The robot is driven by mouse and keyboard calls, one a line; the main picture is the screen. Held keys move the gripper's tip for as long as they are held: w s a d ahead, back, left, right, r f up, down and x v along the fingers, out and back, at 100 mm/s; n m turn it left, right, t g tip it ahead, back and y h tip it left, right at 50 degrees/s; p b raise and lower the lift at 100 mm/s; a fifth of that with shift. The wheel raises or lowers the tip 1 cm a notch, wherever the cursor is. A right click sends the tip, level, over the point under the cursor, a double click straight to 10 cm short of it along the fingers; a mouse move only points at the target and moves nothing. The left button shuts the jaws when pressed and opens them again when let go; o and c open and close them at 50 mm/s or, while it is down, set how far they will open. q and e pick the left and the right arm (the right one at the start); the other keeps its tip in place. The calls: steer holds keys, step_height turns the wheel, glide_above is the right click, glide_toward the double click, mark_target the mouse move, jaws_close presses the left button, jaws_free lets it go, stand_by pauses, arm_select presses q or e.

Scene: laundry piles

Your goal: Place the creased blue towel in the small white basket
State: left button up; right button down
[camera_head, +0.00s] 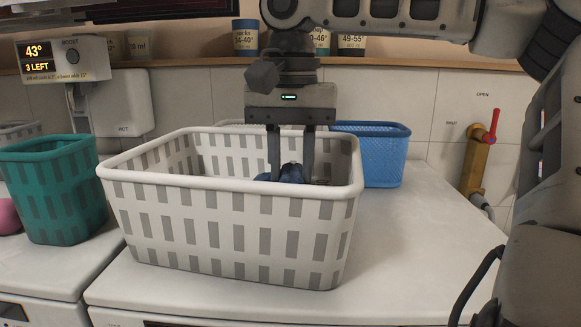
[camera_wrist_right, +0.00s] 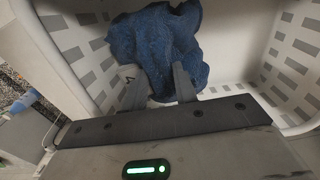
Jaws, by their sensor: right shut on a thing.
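The small white basket (camera_head: 235,225) stands on the white machine top in the middle of the head view. My right gripper (camera_head: 290,172) points down into it from above, with its fingers partly below the front rim. It is shut on the creased blue towel (camera_head: 291,174), of which only a small part shows above the rim. In the right wrist view the bunched dark blue towel (camera_wrist_right: 155,45) hangs at the fingertips (camera_wrist_right: 160,85), inside the basket walls (camera_wrist_right: 297,45). I cannot tell whether the towel touches the basket floor. My left gripper is not in view.
A blue basket (camera_head: 385,155) stands behind and to the right. A teal basket (camera_head: 55,190) stands at the left, with a pink thing (camera_head: 8,217) beside it. A yellow pipe with a red handle (camera_head: 478,160) is on the right wall. The machine top (camera_head: 425,255) is clear at right.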

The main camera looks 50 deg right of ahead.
mark_target(291, 171)
steer(key=shift+f, duration=0.4)
steer(key=shift+f, duration=0.1)
steer(key=shift+f, duration=0.5)
steer(key=c, duration=1.1)
jaws_free()
steer(key=shift+r, duration=0.1)
step_height(291, 171, up, 13)
